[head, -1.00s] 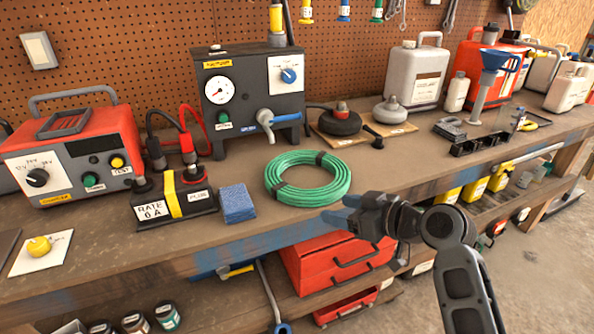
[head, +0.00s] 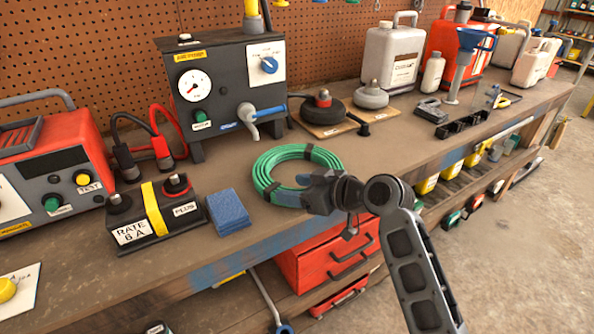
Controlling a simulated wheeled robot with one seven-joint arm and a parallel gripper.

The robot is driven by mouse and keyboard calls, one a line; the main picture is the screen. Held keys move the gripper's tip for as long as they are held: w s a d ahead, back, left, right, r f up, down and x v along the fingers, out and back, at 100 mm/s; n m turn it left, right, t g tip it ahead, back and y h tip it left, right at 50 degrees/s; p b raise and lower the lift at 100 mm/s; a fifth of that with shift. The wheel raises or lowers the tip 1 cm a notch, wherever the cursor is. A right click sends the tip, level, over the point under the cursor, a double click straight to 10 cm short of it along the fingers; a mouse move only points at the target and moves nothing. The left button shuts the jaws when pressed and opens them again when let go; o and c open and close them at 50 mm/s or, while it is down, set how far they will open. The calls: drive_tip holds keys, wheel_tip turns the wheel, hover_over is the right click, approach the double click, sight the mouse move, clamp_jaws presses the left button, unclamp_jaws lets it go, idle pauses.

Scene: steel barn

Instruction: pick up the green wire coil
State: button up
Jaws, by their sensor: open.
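The green wire coil (head: 283,156) lies flat on the wooden workbench (head: 400,146), near its front edge, with dark ties around it. My gripper (head: 291,191) reaches in from the right, at the coil's front right side. Its blue fingertips overlap the coil's near rim in the head view. The jaws are open, and nothing is seen held between them. My gripper hides the coil's front right part. I cannot tell whether the fingers touch the coil or hover above it.
A blue sponge-like block (head: 229,211) and a battery (head: 156,212) stand left of the coil. A dark gauge box (head: 222,90) with a blue-handled tap is behind it. Round parts on cards (head: 321,112) lie behind right. A red drawer box (head: 325,255) sits below.

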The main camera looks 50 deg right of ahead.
sight(275, 187)
drive_tip(key=x, duration=0.3)
drive_tip(key=p+x, duration=0.1)
drive_tip(key=shift+w+a+f, duration=0.1)
drive_tip(key=shift+w+a, duration=0.25)
drive_tip(key=shift+c, duration=0.3)
clamp_jaws()
